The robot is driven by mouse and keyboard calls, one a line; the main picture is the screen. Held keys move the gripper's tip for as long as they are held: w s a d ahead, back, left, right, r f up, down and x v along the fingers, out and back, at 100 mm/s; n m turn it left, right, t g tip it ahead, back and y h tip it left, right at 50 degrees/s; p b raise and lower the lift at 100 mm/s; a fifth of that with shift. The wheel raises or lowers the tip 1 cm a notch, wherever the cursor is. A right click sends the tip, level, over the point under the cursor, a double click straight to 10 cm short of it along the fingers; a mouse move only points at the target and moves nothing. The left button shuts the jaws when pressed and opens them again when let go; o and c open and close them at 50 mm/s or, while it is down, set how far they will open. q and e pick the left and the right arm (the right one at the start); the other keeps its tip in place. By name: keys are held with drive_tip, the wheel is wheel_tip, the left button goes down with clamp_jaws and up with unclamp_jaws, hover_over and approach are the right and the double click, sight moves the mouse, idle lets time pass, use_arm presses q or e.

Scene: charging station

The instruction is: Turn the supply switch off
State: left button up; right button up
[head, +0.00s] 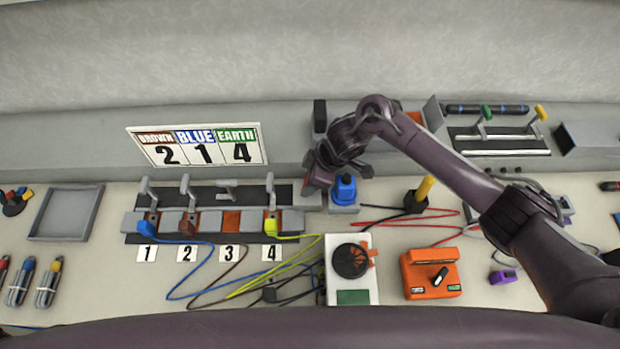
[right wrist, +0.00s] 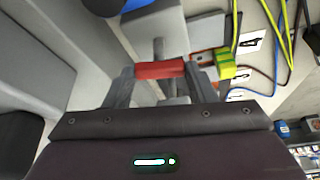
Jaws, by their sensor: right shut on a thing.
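The supply switch appears to be the lever with a red crossbar handle (right wrist: 160,70) and a grey stem on a grey block in the right wrist view. In the head view it is mostly hidden by my right gripper (head: 322,174), left of the blue plug. My right gripper in the wrist view (right wrist: 160,84) is shut on the red handle, with a grey finger at each end of it. How far the lever is turned I cannot tell. My left gripper is not in view.
A terminal block (head: 253,222) with levers and coloured plugs stands left of the gripper. A blue-capped device (head: 344,190) is close on its right. A white box with a black dial (head: 341,283) and an orange tester (head: 430,273) are in front. Loose cables cross the table.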

drive_tip(key=shift+w+n+g+b, duration=0.1)
drive_tip(key=shift+n+g+b, duration=0.35)
drive_tip(key=shift+n, duration=0.75)
drive_tip(key=o, duration=1)
drive_tip(key=v, duration=0.7)
drive_tip(key=shift+d+r+b, duration=0.25)
drive_tip(key=shift+r+b, duration=0.1)
